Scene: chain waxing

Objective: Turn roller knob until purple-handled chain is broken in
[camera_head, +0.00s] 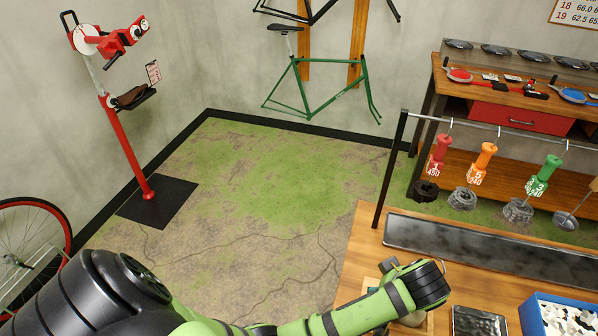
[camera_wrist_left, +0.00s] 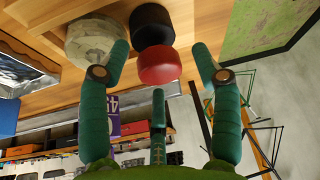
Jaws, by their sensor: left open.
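In the left wrist view, a red knob (camera_wrist_left: 158,66) with a black collar (camera_wrist_left: 152,24) stands out from the bench fitting. A pale, worn round roller (camera_wrist_left: 92,42) is beside it. My left gripper (camera_wrist_left: 161,52) is open, with its green fingers on either side of the red knob; contact cannot be made out. Behind the left finger, part of a purple handle (camera_wrist_left: 112,104) with a white number tag shows. In the head view my left arm reaches over the bench and hides the knob and gripper. My right gripper is not in view.
Red (camera_head: 441,147), orange (camera_head: 484,155) and green (camera_head: 543,168) handles with chains hang from a rail behind a long dark tray (camera_head: 470,245). A blue bin (camera_head: 530,318) with white pieces and a small dark tray (camera_head: 478,322) lie on the wooden bench (camera_head: 362,245).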

